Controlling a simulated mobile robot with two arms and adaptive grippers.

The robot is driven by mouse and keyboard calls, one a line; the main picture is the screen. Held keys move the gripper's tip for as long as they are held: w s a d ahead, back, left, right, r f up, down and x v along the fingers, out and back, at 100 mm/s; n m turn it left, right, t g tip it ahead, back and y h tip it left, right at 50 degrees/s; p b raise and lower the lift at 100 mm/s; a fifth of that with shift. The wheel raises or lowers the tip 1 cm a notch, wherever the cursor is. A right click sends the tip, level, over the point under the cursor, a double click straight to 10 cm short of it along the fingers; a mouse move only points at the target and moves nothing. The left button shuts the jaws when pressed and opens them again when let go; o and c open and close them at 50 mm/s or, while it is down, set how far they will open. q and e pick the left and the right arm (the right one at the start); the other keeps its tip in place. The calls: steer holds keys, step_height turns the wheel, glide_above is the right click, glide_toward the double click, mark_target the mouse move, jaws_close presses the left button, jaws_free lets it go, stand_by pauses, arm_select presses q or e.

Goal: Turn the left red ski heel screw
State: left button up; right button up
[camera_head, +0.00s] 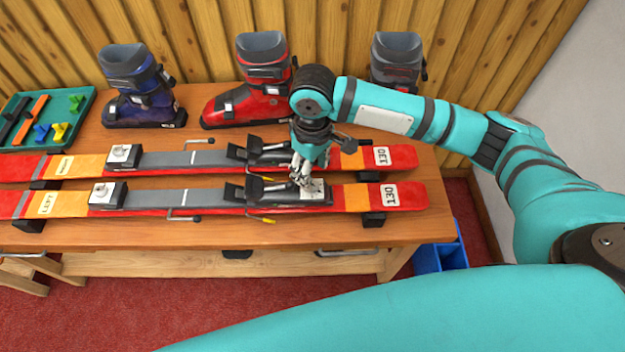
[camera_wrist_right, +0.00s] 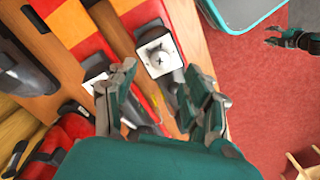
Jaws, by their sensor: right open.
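Two red skis with orange bands lie side by side on the bench; the nearer ski (camera_head: 230,210) carries a "LEFT" label (camera_head: 47,203). Near its right end is a white plate (camera_head: 314,193), which shows in the right wrist view with a dark cross-slotted screw (camera_wrist_right: 158,57). My right gripper (camera_head: 305,178) points down just above this plate, partly covering it in the head view. Its fingers (camera_wrist_right: 150,95) are open and empty, with the screw beyond the gap; I cannot tell whether they touch the plate. A small dark gripper (camera_wrist_right: 274,36), apparently my left, shows in the wrist view; its finger state is unclear.
The farther ski (camera_head: 210,158) lies close behind. Blue (camera_head: 142,95), red (camera_head: 255,95) and grey (camera_head: 397,60) boots stand along the back. A green tray (camera_head: 83,95) with coloured pieces is at left. A blue bin (camera_head: 440,258) stands below the bench's right end.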

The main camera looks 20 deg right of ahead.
mark_target(313, 182)
steer(key=shift+f, duration=2.7)
jaws_close()
